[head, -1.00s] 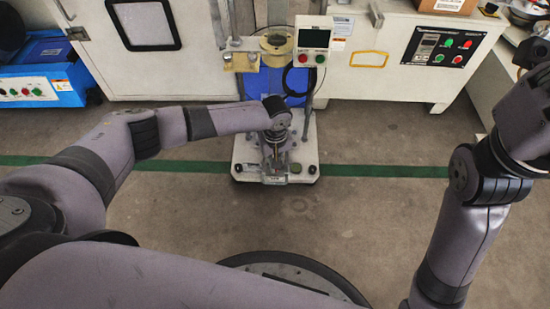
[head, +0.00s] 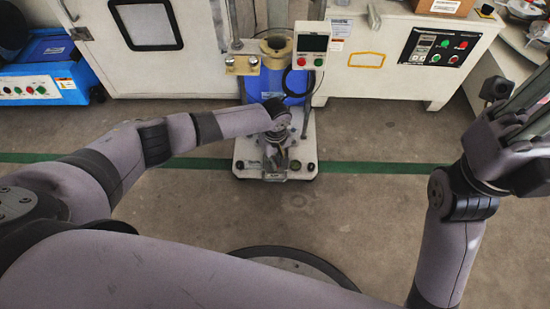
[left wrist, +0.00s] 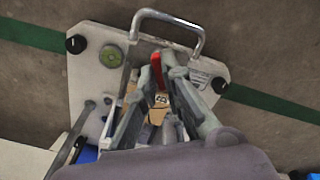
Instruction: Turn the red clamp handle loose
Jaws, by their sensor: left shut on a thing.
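The red clamp handle (left wrist: 157,70) shows in the left wrist view as a narrow red bar between my left gripper's fingertips. My left gripper (left wrist: 163,66) is shut on it; the fingers hide part of the handle and the clamp beneath. In the head view my left gripper (head: 276,160) points down over the middle of the white base plate (head: 241,160), and the handle cannot be made out there. My right gripper (head: 525,115) is at the right edge, far from the clamp and partly cut off; its finger opening is unclear.
A metal loop handle (left wrist: 170,16) and a green round level (left wrist: 111,56) are on the plate. A blue drum (head: 262,88) and a control box (head: 312,43) stand behind it. White cabinets line the back. The floor in front is clear.

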